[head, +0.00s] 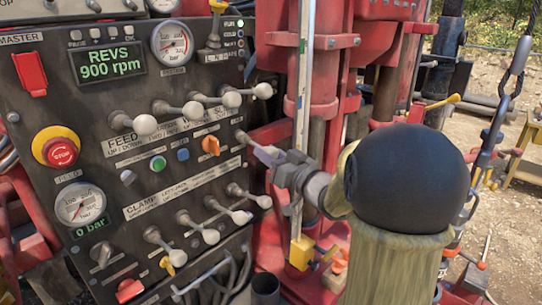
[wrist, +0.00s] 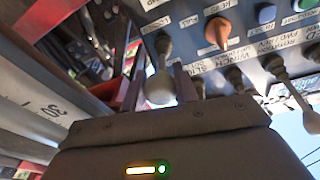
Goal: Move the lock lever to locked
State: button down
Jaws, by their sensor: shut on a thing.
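The lock lever (head: 241,137) sticks out from the right edge of the dark control panel, to the right of an orange rotary switch. Its pale round knob (wrist: 160,88) shows in the wrist view between the two fingers. My gripper (head: 268,156) reaches in from the right and is shut on this lever at its knob end. In the wrist view my gripper (wrist: 160,84) has one finger on each side of the knob. In the head view the fingers hide the knob. The label by the lever is too small to read surely.
Several grey-knobbed levers stand in a row above (head: 193,110) and another row below (head: 212,236). The orange switch (head: 210,145) is close to the left of the held lever. A red STOP button (head: 60,151) is at far left. Red machine columns (head: 325,60) stand behind my gripper.

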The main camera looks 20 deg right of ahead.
jog(key=shift+f, duration=0.25)
jog(key=c, duration=1.4)
grip_release()
jog(key=shift+r, duration=0.1)
jog(key=b+v, duration=0.4)
jog(key=v, duration=1.3)
jog(key=shift+s, duration=0.2)
